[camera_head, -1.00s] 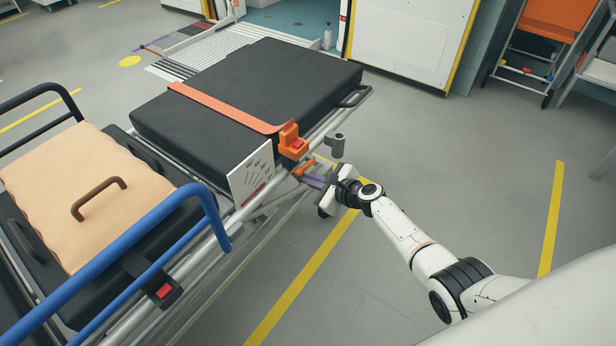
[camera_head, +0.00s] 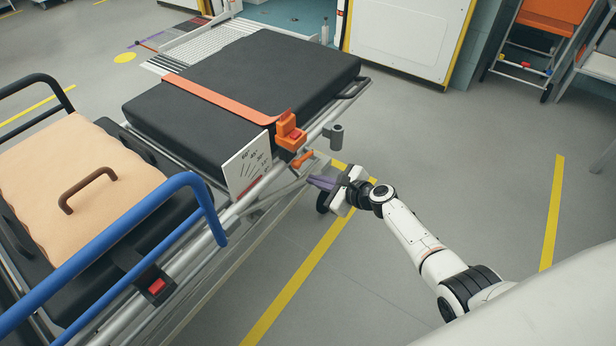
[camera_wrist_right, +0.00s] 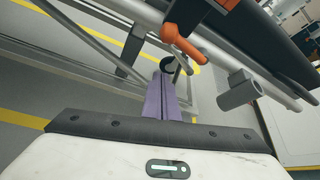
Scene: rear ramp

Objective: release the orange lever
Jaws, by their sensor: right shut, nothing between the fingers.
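The orange lever (camera_head: 302,158) sticks out from the side rail of the stretcher (camera_head: 345,113), just below the orange strap buckle (camera_head: 291,132). It also shows in the right wrist view (camera_wrist_right: 190,42), near the top, beyond the fingertips. My right gripper (camera_head: 313,182), with purple fingers, is shut and empty. It is beside the rail, a little below and to the right of the lever, and apart from it. In the right wrist view its closed fingers (camera_wrist_right: 162,82) point toward the lower frame. My left gripper is not in view.
An angle-marked white plate (camera_head: 247,165) stands along the rail left of the lever. A grey cylindrical socket (camera_head: 334,136) juts from the rail to its right. A blue side rail (camera_head: 130,225) is nearer.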

